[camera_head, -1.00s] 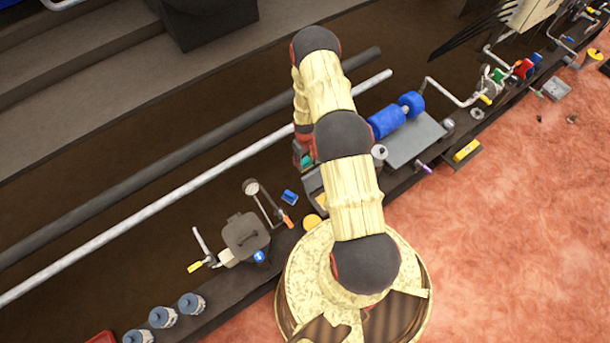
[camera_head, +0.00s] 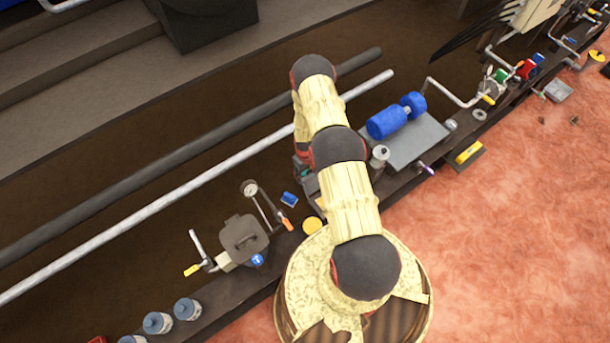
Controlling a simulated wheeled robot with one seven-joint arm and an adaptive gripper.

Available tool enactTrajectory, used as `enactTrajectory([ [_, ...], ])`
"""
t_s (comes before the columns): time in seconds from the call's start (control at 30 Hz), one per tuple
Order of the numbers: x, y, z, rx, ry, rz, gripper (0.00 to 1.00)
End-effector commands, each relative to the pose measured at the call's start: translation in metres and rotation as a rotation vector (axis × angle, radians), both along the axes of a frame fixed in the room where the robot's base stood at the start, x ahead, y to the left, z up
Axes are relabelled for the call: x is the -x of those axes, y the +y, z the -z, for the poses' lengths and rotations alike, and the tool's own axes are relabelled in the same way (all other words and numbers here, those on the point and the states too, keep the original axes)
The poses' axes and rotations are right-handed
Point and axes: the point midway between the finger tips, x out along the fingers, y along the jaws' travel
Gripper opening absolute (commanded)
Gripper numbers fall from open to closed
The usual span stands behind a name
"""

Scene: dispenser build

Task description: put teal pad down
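My arm reaches over the dark bench, and my gripper (camera_head: 300,165) is low beside its far links, mostly hidden behind them. A small teal sliver, seemingly the teal pad (camera_head: 304,173), shows at the gripper's lower end. Most of it is covered. I cannot see the fingertips, so I cannot tell whether they are shut on the pad or whether it touches the bench.
A grey plate (camera_head: 425,140) with a blue roller (camera_head: 388,122) lies right of my arm, near a metal cylinder (camera_head: 379,157). A lidded grey box (camera_head: 243,238), a gauge (camera_head: 250,188), a blue block (camera_head: 289,199) and a yellow disc (camera_head: 312,225) are left.

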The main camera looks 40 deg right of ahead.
Motion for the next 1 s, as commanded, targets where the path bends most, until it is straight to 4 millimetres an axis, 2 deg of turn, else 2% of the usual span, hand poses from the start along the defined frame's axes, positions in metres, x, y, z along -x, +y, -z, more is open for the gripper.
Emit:
enactTrajectory([
  [0.17, 0.000, 0.000, 0.004, 0.000, 0.000, 0.000, 0.23],
  [0.2, 0.000, 0.000, 0.004, 0.000, 0.001, 0.000, 0.47],
  [0.5, 0.000, 0.000, 0.003, 0.000, 0.001, 0.000, 0.64],
  [0.87, 0.001, 0.000, 0.001, -0.001, 0.001, 0.000, 0.65],
  [1.0, -0.001, 0.000, -0.014, 0.000, -0.001, 0.000, 0.65],
])
